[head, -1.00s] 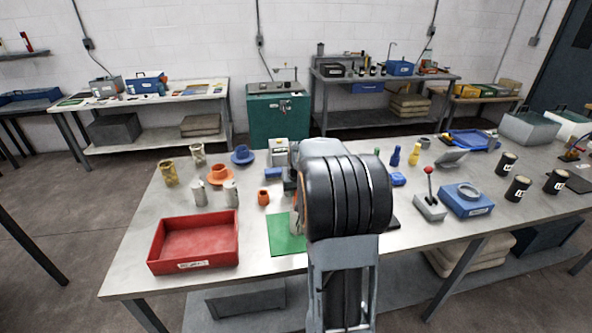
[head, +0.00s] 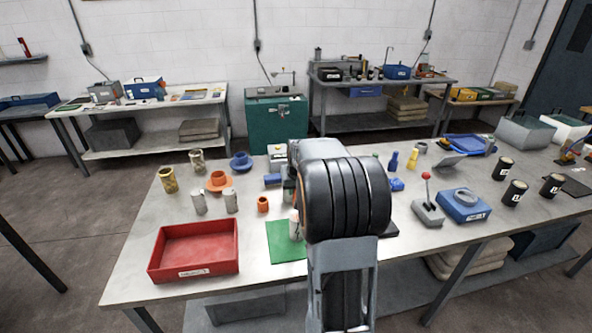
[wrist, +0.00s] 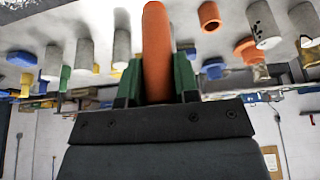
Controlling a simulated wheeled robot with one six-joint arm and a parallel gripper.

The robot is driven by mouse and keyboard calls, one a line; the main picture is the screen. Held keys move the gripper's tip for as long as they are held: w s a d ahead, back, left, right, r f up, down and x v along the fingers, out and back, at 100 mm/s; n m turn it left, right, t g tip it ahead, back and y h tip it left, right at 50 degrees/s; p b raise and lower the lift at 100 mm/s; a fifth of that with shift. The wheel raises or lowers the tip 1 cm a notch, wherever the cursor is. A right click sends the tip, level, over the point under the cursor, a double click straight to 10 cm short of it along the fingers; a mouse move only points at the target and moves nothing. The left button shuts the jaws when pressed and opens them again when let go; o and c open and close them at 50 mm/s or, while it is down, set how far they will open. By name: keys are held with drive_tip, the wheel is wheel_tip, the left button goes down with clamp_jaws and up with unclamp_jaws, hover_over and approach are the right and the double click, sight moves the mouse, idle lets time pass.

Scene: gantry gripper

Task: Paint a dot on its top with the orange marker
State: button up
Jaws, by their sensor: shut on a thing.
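My gripper (wrist: 156,82) shows in the wrist view, its green-padded fingers shut on the orange marker (wrist: 157,45). In the head view my own arm hides the gripper and the marker. A pale upright cylinder (head: 294,223) stands by the green mat (head: 284,243) in the head view, partly hidden by my arm. I cannot tell whether it is the thing to be dotted, and no dot shows on it.
A red tray (head: 194,268) sits at the table's left front. Small orange, grey and yellowish cups and cylinders (head: 231,202) stand behind it. Right of my arm are a joystick box (head: 427,213), a blue box (head: 464,206) and several black canisters (head: 515,193).

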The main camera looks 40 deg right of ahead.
drive_tip(key=shift+w+d+r+p, duration=0.1)
drive_tip(key=shift+d+r+p, duration=0.1)
drive_tip(key=shift+r+p, duration=1.35)
drive_tip(key=shift+r, duration=1)
drive_tip(key=shift+a+f, duration=0.1)
